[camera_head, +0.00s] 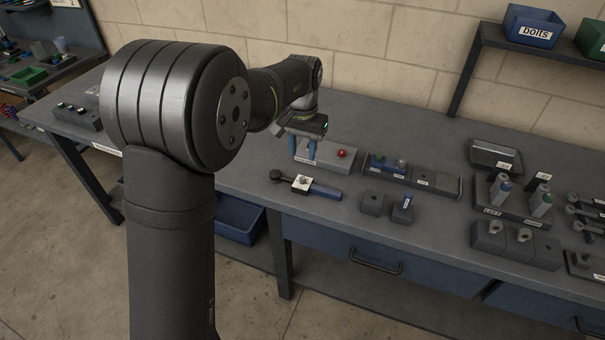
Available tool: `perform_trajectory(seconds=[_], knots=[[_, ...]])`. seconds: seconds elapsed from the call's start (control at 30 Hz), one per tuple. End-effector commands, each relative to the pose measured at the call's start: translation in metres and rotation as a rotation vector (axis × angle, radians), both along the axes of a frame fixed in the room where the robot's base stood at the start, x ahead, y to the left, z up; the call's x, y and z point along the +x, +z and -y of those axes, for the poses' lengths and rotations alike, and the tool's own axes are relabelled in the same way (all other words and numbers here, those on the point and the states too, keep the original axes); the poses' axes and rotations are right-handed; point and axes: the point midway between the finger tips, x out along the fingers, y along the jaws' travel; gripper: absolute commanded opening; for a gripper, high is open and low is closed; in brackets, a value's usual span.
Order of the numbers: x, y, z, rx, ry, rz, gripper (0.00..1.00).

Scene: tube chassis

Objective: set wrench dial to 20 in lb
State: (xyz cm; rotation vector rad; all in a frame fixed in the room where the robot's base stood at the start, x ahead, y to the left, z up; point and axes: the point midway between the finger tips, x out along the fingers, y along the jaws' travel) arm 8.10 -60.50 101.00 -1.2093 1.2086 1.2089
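The wrench lies flat on the grey bench, with a dark round head at its left end and a blue handle (325,191) at its right. A white square plate with a small knob, which looks like the dial (302,183), sits along its middle. The dial's marks and setting are too small to read. My gripper (304,149) points down above the bench, behind the wrench and apart from it. Its two blue fingers show a gap between them and hold nothing that I can see.
A grey block with a red knob (341,154) stands behind the wrench, close to my gripper. A tray with coloured-top pieces (459,190) and two small blocks (372,203) are to the right. More holders and tools crowd the far right. Bare bench (245,179) lies left of the wrench.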

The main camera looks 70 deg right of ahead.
Motion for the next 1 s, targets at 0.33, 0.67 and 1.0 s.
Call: perform_trajectory(seconds=[0.33,0.67,1.0], knots=[[0.0,-0.07,-0.001,0.001,0.0,0.001,0.37],[0.0,-0.092,0.0,-0.003,0.0,0.001,0.37],[0.0,-0.092,0.0,-0.002,0.0,0.001,0.11]])
